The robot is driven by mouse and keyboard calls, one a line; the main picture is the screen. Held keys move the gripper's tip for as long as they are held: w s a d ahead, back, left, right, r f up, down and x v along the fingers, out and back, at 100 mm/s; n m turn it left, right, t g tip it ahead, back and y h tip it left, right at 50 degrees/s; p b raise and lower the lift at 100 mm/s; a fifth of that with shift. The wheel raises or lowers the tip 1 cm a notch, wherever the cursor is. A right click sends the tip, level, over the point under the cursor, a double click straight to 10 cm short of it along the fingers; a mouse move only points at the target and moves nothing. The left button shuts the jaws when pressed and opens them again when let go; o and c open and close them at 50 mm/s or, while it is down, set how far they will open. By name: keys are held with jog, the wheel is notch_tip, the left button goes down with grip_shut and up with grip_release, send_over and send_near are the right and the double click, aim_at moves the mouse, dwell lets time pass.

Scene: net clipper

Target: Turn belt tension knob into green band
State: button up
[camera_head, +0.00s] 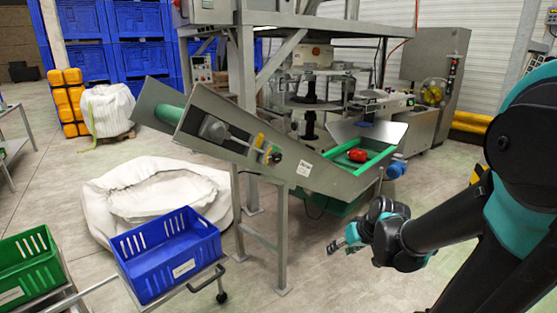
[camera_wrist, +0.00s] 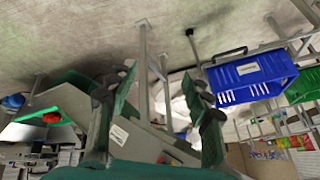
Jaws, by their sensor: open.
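The inclined grey conveyor (camera_head: 310,172) stands in the middle of the head view, with a small dark round knob (camera_head: 275,158) on its side panel. Small coloured marks show around this knob, but it is too small to tell where any pointer stands against a green band. My gripper (camera_head: 338,246) is low in front of the machine, to the right of the knob and well apart from it. In the wrist view my gripper (camera_wrist: 160,98) is open and empty, its two fingers wide apart. The conveyor's side panel (camera_wrist: 138,141) shows upside down between and beyond them; I cannot make out the knob there clearly.
A red item (camera_head: 357,155) lies in the green-edged outfeed (camera_head: 377,165). A blue crate (camera_head: 172,258) on a stand, a green crate (camera_head: 28,265) and a white bulk bag (camera_head: 105,215) stand left. Grey frame legs (camera_head: 279,235) rise below the conveyor. Floor between gripper and legs is clear.

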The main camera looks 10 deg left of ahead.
jog(key=shift+o, duration=0.9)
jog(key=w+a+r+n+t+y, duration=0.1)
jog(key=w+a+r+n+y, duration=0.1)
jog(key=w, duration=0.6)
jog(key=w+a+r+n+t+y, duration=0.1)
jog(key=w+a+r+n+y, duration=0.2)
jog(key=w, duration=0.6)
jog(key=a+r+y, duration=0.1)
jog(key=a+r, duration=0.1)
jog(key=a, duration=0.1)
jog(key=shift+a, duration=0.35)
jog(key=n+t+y, duration=0.4)
jog(key=y, duration=0.1)
send_near(279, 158)
jog(key=x, duration=1)
jog(key=shift+w+a, duration=0.1)
jog(key=shift+c, duration=0.4)
jog(key=c, duration=1.1)
jog(key=shift+m, duration=0.3)
